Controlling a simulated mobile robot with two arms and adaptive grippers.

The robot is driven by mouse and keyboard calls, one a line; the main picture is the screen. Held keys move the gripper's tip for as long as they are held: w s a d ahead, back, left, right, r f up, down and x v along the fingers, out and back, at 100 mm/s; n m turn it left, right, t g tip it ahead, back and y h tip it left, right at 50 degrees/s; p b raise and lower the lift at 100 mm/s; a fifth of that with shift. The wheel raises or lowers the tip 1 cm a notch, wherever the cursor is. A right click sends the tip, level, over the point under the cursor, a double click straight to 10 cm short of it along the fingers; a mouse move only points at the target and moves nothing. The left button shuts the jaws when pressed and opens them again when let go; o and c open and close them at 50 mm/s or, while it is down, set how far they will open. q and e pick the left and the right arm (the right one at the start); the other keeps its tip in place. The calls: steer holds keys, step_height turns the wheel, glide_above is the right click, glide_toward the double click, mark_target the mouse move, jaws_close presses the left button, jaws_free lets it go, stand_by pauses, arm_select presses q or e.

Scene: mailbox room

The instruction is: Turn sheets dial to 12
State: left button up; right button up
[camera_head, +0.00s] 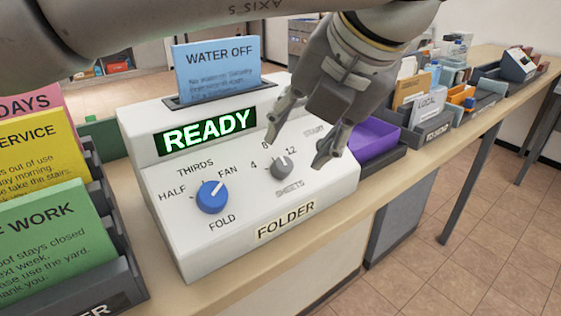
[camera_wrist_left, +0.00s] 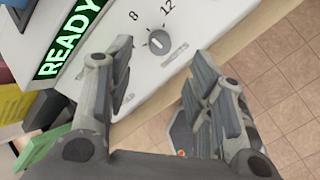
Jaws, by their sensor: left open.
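The sheets dial (camera_head: 282,168) is a small grey knob on the front panel of the white folder machine (camera_head: 215,255), with marks 4, 8 and 12 around it. Its white pointer line faces upward, but I cannot tell exactly which mark it meets. The dial also shows in the left wrist view (camera_wrist_left: 157,43), beyond and between the fingers. My left gripper (camera_head: 298,145) is open above the dial's upper right, apart from it, with nothing between its fingers. It partly covers the START label. My right gripper is not in view.
A blue fold dial (camera_head: 211,196) sits left of the sheets dial. A lit READY display (camera_head: 206,131) and a blue WATER OFF sheet (camera_head: 215,68) are above. Paper racks (camera_head: 125,277) stand left; a purple-lined tray (camera_head: 376,140) stands right on the counter.

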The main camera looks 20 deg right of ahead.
mark_target(285, 163)
arm_select(q)
steer(key=b+x, duration=0.1)
steer(key=x, duration=0.6)
steer(key=shift+w+f, duration=0.2)
steer(key=shift+f, duration=0.05)
steer(key=shift+c, duration=0.5)
steer(key=c, duration=0.9)
